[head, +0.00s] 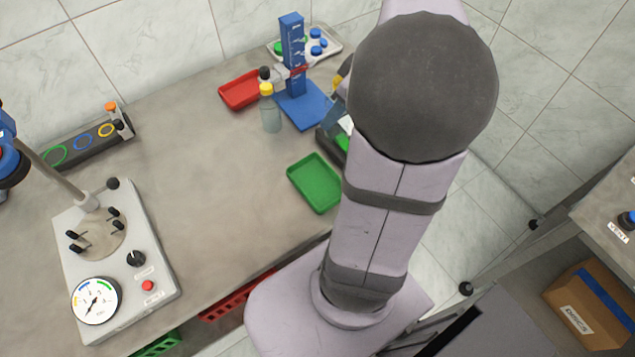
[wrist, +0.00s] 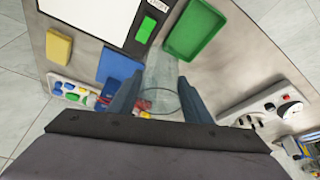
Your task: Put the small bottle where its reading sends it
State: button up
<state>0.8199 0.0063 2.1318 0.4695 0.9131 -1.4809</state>
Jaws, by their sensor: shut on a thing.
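My gripper (wrist: 160,88) is shut on a clear glass bottle (wrist: 163,72) in the wrist view, one dark blue finger on each side. Its far end lies over the bench between the blue base and the green tray.
A green tray (head: 315,183) lies on the bench, and a red tray (head: 240,92) lies behind. A black unit with a white plate (wrist: 88,18) and green patch is nearby. A cap tray (wrist: 72,90) and yellow block (wrist: 58,47) lie left. The bench middle is clear.

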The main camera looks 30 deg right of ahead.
jog(key=s+a+f+n+g+y, duration=0.2)
jog(key=s+a+n, duration=0.3)
jog(key=n, duration=0.6)
jog(key=shift+s+a+f+g+y, duration=0.35)
jog(key=shift+a+f+g, duration=0.35)
jog(key=shift+a+f, duration=0.15)
send_over(326, 195)
jog(key=shift+f+p, duration=0.4)
jog(key=shift+f, duration=4.55)
jog(key=shift+f, duration=0.1)
jog(key=o, duration=1.4)
jog(key=shift+c, duration=0.2)
